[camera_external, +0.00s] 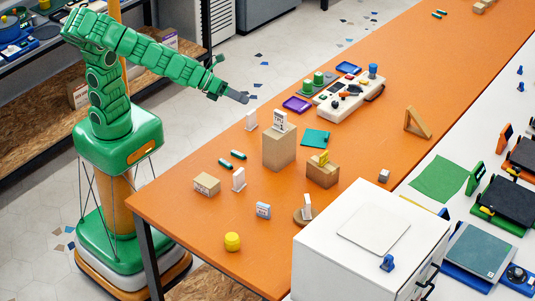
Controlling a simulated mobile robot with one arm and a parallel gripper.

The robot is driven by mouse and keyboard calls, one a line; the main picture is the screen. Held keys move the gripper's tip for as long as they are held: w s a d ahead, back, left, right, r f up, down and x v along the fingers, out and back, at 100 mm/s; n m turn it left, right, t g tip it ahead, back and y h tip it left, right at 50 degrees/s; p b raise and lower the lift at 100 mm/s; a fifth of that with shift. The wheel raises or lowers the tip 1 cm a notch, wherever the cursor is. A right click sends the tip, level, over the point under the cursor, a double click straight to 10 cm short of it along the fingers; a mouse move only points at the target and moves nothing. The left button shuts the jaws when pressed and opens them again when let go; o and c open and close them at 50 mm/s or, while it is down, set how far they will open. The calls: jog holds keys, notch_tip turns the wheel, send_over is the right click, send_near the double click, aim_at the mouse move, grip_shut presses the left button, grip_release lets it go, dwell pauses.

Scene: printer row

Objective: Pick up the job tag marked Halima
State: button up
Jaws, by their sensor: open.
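Several small white tags stand on the orange table, and I cannot read which one is marked Halima. One tag (251,120) stands near the left edge, and another (280,121) is on top of a tall cardboard box (279,148). A third tag (238,180) stands nearer the front, beside a small carton. A grey-white tag (263,210) sits low near the front, and one more (307,206) is on a round wooden base. My gripper (240,97) is open, in the air by the table's left edge, above and left of the nearest tag.
The table's far part is mostly clear.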

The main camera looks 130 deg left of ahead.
jog(key=w+d+f+m+t+h, duration=0.2)
jog(key=w+d+f+m+h, duration=0.2)
jog(key=w+d+m, duration=0.55)
jog(key=m, duration=0.1)
send_near(270, 213)
jog(key=shift+s+f+t, duration=0.15)
jog(key=shift+f+t, duration=0.15)
jog(key=shift+f, duration=0.1)
jog(key=shift+x, duration=3.95)
jog(key=shift+r, duration=0.15)
jog(key=shift+c, duration=0.5)
grip_shut()
